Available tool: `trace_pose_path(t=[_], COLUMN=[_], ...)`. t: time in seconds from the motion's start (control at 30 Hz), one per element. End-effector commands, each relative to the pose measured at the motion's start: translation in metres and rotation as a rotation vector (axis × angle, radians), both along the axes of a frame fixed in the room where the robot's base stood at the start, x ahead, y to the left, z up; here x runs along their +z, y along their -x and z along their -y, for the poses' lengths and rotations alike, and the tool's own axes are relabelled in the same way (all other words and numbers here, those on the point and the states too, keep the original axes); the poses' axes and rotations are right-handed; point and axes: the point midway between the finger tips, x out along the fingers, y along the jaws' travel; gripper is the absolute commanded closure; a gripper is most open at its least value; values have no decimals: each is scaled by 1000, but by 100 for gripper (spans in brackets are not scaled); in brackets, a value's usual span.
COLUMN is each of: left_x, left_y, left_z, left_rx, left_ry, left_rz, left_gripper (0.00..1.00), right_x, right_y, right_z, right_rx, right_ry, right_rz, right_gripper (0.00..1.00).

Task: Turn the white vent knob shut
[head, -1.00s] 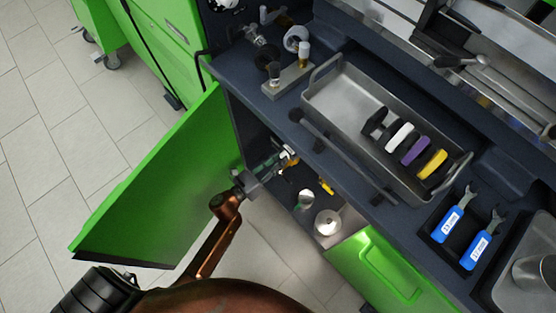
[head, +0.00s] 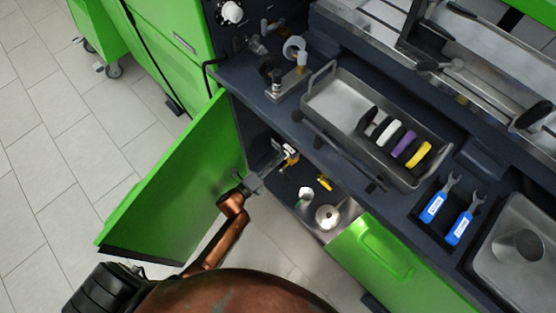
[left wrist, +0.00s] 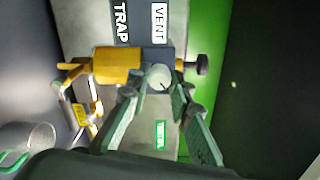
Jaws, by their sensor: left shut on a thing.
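The white vent knob (left wrist: 160,77) shows in the left wrist view as a round white cap below the VENT label (left wrist: 160,24). My left gripper (left wrist: 155,90) has its two fingers on either side of the knob and is shut on it. A yellow valve body (left wrist: 118,65) lies just left of the knob, beside the TRAP label (left wrist: 121,24). In the head view my left gripper (head: 264,178) reaches into the open cabinet. The knob cannot be made out there, and its turn angle is unclear. My right gripper is not in view.
The open green door (head: 170,180) stands left of my left arm. A metal funnel-like vessel (head: 327,217) is on the cabinet floor. A tray (head: 330,100) with coloured parts and blue-handled wrenches (head: 433,207) sit on the bench above. Another white knob (head: 232,12) is on the upper panel.

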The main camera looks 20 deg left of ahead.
Motion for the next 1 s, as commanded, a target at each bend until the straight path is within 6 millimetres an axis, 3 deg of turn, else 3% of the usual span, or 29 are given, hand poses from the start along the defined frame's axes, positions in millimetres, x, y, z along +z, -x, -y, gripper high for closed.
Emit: trace_pose_path(t=[0.43, 0.7, 1.0], left_x=[1, 0, -2], left_y=[0, 0, 0], left_z=[0, 0, 0], left_rx=[-1, 0, 0], left_ry=[397, 623, 802], left_rz=[-144, -227, -292], left_gripper=[100, 100, 100], right_x=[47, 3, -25], right_y=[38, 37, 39], right_z=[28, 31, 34], right_rx=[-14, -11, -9], right_ry=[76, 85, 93], right_rz=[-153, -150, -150], right_gripper=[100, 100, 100])
